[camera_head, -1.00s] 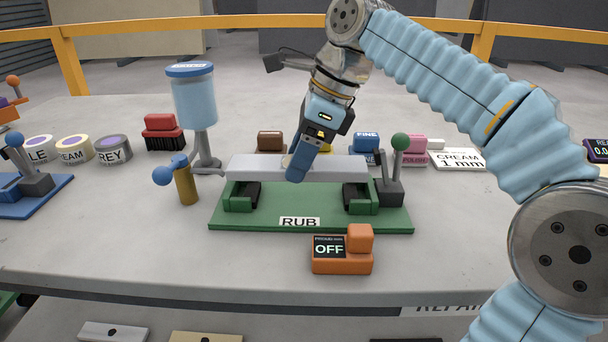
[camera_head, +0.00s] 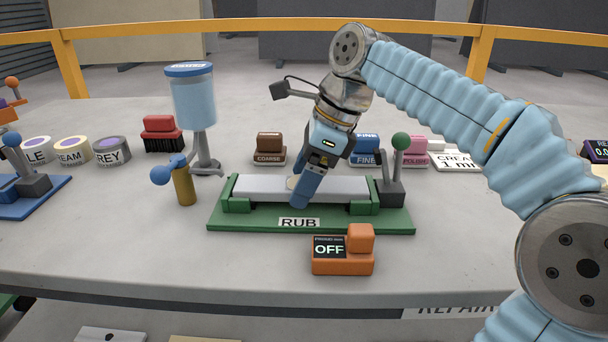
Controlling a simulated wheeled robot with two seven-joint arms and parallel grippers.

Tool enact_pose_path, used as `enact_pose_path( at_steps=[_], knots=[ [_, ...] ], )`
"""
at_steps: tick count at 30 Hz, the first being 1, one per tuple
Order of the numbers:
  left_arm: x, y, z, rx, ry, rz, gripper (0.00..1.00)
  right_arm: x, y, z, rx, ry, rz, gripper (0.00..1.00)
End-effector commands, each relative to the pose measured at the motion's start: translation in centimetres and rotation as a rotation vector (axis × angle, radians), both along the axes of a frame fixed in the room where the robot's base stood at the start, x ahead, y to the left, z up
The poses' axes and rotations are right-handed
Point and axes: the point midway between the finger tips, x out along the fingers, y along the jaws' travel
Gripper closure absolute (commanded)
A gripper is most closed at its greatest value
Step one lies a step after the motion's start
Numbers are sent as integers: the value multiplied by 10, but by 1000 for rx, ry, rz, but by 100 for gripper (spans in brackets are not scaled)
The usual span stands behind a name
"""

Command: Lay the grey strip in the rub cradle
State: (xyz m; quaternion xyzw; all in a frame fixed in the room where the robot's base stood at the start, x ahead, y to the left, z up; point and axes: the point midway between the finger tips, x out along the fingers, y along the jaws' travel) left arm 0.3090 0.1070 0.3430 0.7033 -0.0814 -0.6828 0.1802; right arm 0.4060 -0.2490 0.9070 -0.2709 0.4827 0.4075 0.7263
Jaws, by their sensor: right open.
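The grey strip (camera_head: 258,188) lies level in the green rub cradle (camera_head: 228,222), between its raised end blocks, with a small pale round spot partly hidden behind my fingers. The cradle carries the label RUB on its front. My right gripper (camera_head: 304,198) comes down over the middle of the strip from behind and to the right. Its jaws are open, with the fingers still around or against the strip; the exact contact is hidden. My left gripper is not in view.
A lever with a green knob (camera_head: 400,142) stands at the cradle's right end. An orange device (camera_head: 343,264) reading OFF sits in front. A blue-topped dispenser (camera_head: 194,95) and a brass post with blue handle (camera_head: 184,184) stand left. Coarse (camera_head: 269,144) and fine blocks (camera_head: 366,143) sit behind.

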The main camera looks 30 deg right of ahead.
Motion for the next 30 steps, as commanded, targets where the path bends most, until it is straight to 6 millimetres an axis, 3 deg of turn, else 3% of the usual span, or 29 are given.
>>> enact_pose_path(
  at_steps=[8, 14, 21, 30],
  knots=[
    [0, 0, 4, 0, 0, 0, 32, -1, -3, 11, 0, -1, 0, 16],
    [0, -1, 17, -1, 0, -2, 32, -9, -17, 53, 0, -3, -1, 16],
    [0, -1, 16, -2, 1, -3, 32, -19, -33, 95, 0, -3, 1, 16],
    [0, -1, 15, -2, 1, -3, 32, -24, -40, 113, 0, 0, -1, 16]
  ],
)
